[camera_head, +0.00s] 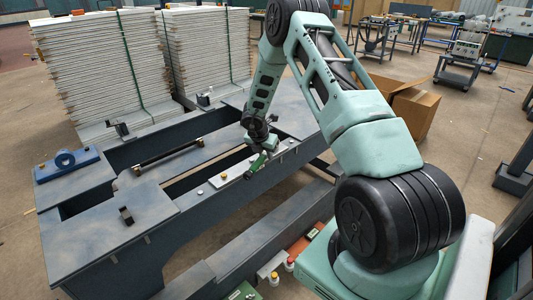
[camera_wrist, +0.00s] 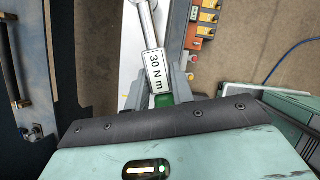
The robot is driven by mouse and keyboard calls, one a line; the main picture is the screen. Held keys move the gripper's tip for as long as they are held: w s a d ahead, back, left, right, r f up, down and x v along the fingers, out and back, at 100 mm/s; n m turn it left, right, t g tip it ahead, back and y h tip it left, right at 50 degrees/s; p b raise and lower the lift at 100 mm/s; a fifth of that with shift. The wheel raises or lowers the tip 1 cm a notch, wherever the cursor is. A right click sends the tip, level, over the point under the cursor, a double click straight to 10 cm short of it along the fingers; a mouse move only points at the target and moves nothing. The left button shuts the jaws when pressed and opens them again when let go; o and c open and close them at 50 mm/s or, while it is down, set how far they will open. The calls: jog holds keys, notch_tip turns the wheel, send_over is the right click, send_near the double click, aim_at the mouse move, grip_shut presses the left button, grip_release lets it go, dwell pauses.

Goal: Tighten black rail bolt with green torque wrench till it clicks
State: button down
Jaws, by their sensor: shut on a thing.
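My gripper (camera_wrist: 162,88) is shut on the green handle of the torque wrench (camera_wrist: 157,66). In the head view the green handle (camera_head: 256,165) shows below my gripper (camera_head: 262,148), above the near beam of the machine frame. A black rail (camera_head: 168,155) with brass-coloured ends lies across the frame to the left. I cannot make out a black bolt or whether the wrench touches one.
A pale strip (camera_head: 226,175) with small bolts lies on the frame (camera_head: 150,232) beside the wrench. A blue bearing block (camera_head: 66,164) sits at the frame's left end. Red and yellow parts (camera_head: 289,262) stand low by my base. White panel stacks (camera_head: 105,72) stand behind.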

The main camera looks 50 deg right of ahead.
jog(key=shift+s+d+r+n+t+b, duration=0.1)
jog(key=shift+s+d+n+t+b, duration=0.25)
jog(key=shift+s+n, duration=0.35)
jog(key=shift+w+r+p, duration=0.1)
jog(key=shift+r+p, duration=0.5)
jog(key=shift+r, duration=0.15)
dwell(0.9)
jog(key=shift+r+p, duration=0.3)
jog(key=shift+r, duration=0.05)
notch_tip(320, 180, up, 5)
jog(key=p, duration=0.4)
dwell(0.4)
jog(key=shift+a, duration=0.1)
